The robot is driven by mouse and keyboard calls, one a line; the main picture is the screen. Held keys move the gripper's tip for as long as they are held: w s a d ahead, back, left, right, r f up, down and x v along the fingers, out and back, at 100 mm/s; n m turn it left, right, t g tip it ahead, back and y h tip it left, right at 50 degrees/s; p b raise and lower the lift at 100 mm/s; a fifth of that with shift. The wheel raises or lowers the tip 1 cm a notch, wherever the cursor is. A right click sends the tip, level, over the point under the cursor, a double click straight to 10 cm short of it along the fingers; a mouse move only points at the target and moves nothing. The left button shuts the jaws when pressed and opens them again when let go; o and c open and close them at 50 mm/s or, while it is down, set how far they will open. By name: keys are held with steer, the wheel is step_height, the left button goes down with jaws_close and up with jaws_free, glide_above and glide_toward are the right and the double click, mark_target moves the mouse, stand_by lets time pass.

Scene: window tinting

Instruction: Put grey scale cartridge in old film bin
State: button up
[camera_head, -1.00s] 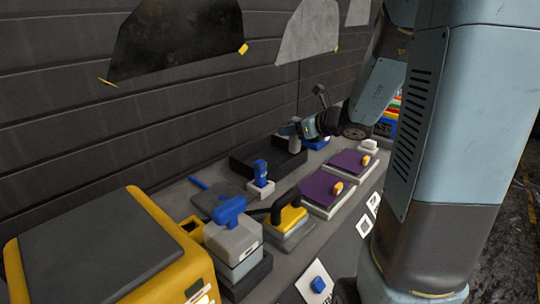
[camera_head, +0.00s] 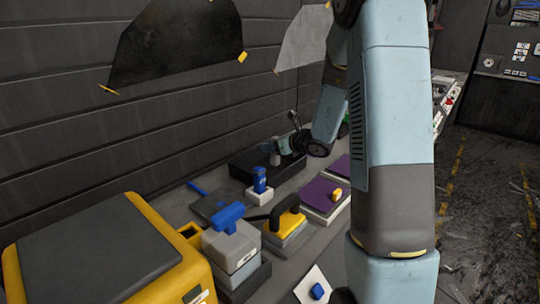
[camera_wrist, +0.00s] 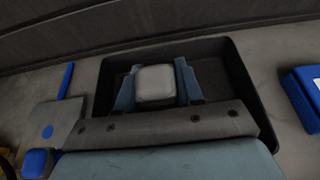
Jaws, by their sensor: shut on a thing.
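My gripper (camera_wrist: 157,88) is shut on the grey scale cartridge (camera_wrist: 155,82), a small light-grey block with rounded corners, seen between the two blue fingers in the wrist view. In the head view the cartridge (camera_head: 275,158) hangs from my gripper (camera_head: 272,150) at the back of the bench. Below it is a low black open tray (camera_head: 240,163), which I take to be the old film bin; its black rim (camera_wrist: 240,85) surrounds the fingers in the wrist view. I cannot tell whether the cartridge touches the bin floor.
The dark wall rises behind.

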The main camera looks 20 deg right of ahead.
steer(key=shift+w+f, duration=0.15)
steer(key=shift+f, duration=0.8)
steer(key=shift+w+f, duration=0.15)
steer(key=shift+f, duration=0.75)
steer(key=shift+f, duration=0.1)
steer(key=o, duration=1.1)
